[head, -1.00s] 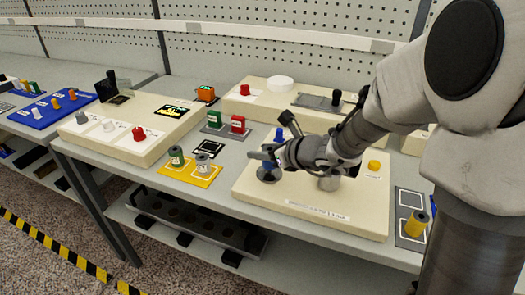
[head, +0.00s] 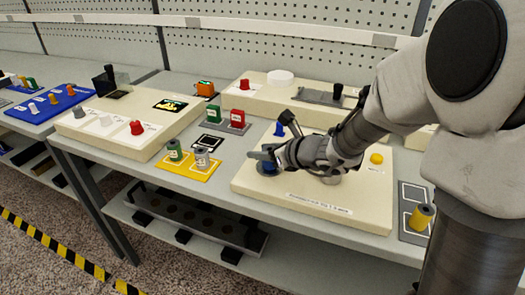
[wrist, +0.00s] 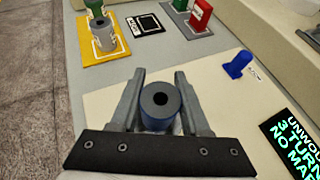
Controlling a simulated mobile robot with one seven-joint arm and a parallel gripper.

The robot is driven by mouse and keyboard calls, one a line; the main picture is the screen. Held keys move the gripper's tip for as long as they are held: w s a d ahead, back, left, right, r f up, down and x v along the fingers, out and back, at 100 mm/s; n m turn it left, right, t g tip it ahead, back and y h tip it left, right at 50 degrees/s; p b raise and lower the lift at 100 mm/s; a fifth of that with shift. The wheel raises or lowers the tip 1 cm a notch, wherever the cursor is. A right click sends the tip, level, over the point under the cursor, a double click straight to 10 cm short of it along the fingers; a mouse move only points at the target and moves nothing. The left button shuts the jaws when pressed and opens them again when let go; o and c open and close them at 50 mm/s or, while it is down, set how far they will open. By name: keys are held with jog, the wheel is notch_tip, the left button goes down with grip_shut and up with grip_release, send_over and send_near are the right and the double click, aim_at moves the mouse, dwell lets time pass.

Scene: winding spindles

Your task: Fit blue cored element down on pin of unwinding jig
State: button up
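The blue cored element (wrist: 160,100) is between the two fingers of my gripper (wrist: 160,82) in the wrist view. It has a grey ring-shaped top with a dark round hole. The fingers lie against its two sides and look closed on it. In the head view, a bit of its blue (head: 267,168) shows below my gripper (head: 264,157), over the left part of the cream jig board (head: 310,203). My gripper and the element hide the pin, and I cannot tell whether the element is on it.
A blue peg (wrist: 237,65) stands on the board beyond my gripper, with a dark display (wrist: 292,145) at right. A yellow tray (head: 188,168) with two spools is left of the board. A yellow spool (head: 420,217) stands on a grey plate at right. A yellow knob (head: 376,158) is on the board.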

jog(key=o, duration=0.5)
jog(key=shift+d+r, duration=0.1)
jog(key=p+v, duration=0.4)
jog(key=v, duration=1.3)
jog(key=shift+s+d+p, duration=0.1)
jog(key=shift+s+p, duration=0.05)
jog(key=shift+p, duration=0.25)
